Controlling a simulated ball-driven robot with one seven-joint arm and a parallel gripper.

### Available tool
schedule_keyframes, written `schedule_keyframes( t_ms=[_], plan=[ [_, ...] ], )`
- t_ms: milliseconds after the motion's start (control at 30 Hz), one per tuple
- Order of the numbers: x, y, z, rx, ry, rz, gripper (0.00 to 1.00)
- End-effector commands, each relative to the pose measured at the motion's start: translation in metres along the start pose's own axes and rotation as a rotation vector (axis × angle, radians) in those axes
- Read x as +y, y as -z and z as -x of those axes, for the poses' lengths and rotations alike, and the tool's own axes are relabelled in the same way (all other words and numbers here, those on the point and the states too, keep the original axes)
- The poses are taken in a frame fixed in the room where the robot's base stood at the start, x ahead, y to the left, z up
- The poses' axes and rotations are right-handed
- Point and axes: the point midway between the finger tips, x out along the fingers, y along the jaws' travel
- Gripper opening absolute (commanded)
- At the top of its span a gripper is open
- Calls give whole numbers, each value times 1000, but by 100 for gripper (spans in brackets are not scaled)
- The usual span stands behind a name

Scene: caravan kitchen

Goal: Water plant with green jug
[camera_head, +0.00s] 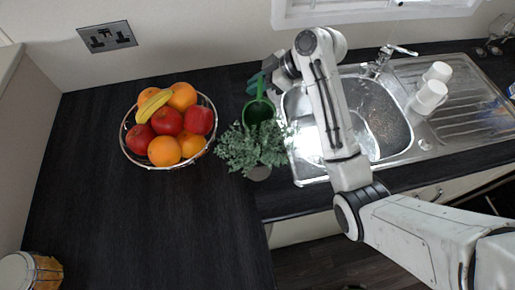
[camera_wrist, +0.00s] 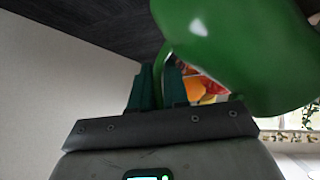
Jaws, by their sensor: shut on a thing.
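The green jug (camera_head: 258,111) is in the head view, just behind and above the plant, between the fruit bowl and the sink. Its green body also fills the upper right of the wrist view (camera_wrist: 235,50). My gripper (camera_head: 262,78) is shut on the jug's handle; its dark green fingers show in the wrist view (camera_wrist: 160,85). The plant (camera_head: 248,150) has grey-green leaves and stands in a small pot (camera_head: 259,173) on the dark counter. The jug is close to the leaves; I cannot tell whether it touches them or whether water flows.
A wire bowl (camera_head: 127,152) of fruit stands left of the plant. The metal sink (camera_head: 385,115) is to the right, with a tap (camera_head: 380,58) and white mugs (camera_head: 430,96) on its drainer. A drum-like container (camera_head: 30,272) is at lower left.

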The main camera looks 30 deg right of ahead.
Motion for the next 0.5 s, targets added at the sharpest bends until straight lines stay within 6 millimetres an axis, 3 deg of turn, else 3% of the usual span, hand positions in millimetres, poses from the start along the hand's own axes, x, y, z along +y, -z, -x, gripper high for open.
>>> schedule_keyframes(
  t_ms=[500],
  plan=[
    [24,-18,-20,-13,217,-232,0]
  ],
)
